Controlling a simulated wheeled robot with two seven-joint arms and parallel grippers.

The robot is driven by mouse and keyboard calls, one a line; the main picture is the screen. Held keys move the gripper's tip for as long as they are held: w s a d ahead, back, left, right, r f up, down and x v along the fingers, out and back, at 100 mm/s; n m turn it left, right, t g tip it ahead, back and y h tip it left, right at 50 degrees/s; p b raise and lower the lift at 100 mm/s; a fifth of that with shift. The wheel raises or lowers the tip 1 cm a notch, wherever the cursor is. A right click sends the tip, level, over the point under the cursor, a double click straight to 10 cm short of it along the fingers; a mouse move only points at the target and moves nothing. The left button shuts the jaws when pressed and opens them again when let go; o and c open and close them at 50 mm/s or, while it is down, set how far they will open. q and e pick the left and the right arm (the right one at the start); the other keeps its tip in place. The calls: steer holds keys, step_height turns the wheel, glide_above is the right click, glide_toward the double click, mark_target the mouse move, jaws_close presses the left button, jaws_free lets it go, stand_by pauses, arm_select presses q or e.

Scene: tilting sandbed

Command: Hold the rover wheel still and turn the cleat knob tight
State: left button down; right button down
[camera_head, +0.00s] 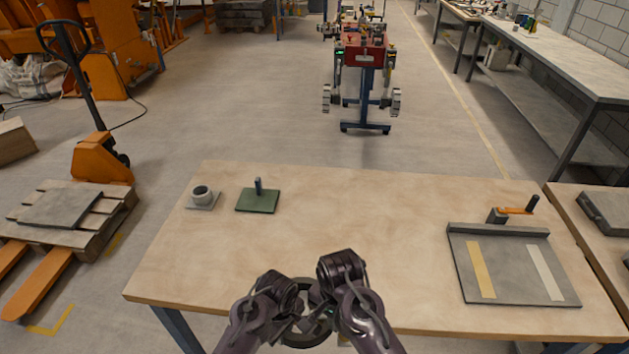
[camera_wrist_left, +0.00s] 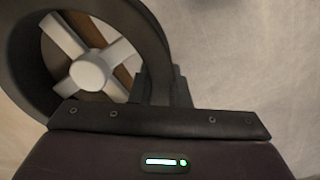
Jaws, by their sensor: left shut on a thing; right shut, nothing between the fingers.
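The rover wheel (camera_wrist_left: 88,70) has a dark, wide rim and a pale hub with pale spokes. In the head view its dark rim (camera_head: 303,343) shows low at the table's front edge, mostly hidden behind my arms. My left gripper (camera_head: 298,322) is shut on the wheel; the left wrist view shows a dark finger at the rim's right side. My right gripper (camera_head: 322,308) is shut and empty, close beside the left one over the wheel. I cannot make out the cleat knob in either view.
The wooden table (camera_head: 330,210) is clear in the middle. A grey cup-like holder (camera_head: 203,194) and a green plate with a peg (camera_head: 258,200) stand back left. A grey tray (camera_head: 515,270) with two strips and an orange crank (camera_head: 515,210) stand right. A wheeled rover (camera_head: 365,60) is beyond.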

arm_select(q)
steer(key=c, duration=1.3)
jaws_free()
